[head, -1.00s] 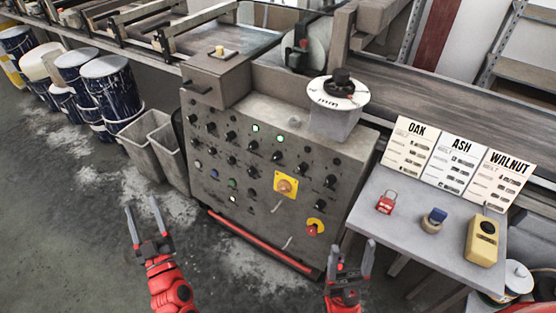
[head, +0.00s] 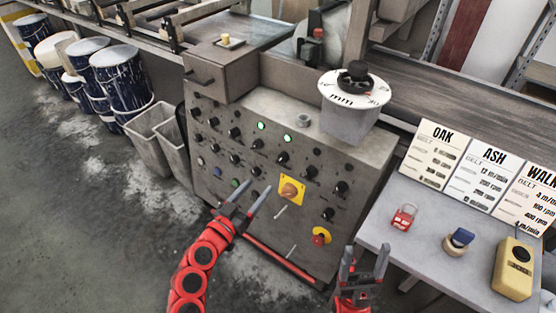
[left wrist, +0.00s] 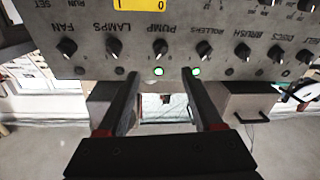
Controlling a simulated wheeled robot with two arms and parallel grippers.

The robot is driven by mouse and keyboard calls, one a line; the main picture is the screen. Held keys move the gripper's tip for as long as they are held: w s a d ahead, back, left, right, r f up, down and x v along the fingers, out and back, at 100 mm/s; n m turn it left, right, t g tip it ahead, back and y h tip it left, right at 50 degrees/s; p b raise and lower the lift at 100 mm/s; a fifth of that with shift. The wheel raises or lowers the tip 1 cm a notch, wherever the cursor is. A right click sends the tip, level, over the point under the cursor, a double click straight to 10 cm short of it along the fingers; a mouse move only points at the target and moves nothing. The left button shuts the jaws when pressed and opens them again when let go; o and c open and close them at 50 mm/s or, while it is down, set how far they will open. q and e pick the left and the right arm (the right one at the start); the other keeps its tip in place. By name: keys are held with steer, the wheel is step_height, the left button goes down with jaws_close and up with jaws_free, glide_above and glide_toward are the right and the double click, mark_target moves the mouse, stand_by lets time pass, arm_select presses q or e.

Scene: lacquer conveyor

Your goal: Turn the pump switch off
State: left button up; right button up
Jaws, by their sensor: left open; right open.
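The pump switch (head: 282,157) is a black rotary knob on the sloped grey control panel (head: 225,155). A lit green lamp (head: 287,138) is above it. The left wrist view is upside down and shows the knob (left wrist: 160,47) labelled PUMP, with its lit lamp (left wrist: 158,71). My left gripper (head: 256,194) is open and empty in front of the panel, below the pump switch in the head view. In the wrist view its fingertips (left wrist: 161,75) lie on both sides of the pump column, apart from the knob. My right gripper (head: 367,254) is open and empty, right of the panel's lower edge.
Similar knobs flank the pump switch: ROLLERS (left wrist: 204,48) with a lit green lamp, and LAMPS (left wrist: 114,47). A yellow-plated switch (head: 291,190) and a red emergency knob (head: 321,237) are lower. A side table (head: 420,245) with a padlock stands right.

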mark_target(279, 161)
arm_select(q)
steer(key=p+x, duration=0.1)
steer(key=x, duration=1)
steer(key=shift+w+d, duration=0.2)
steer(key=shift+w, duration=0.15)
jaws_close()
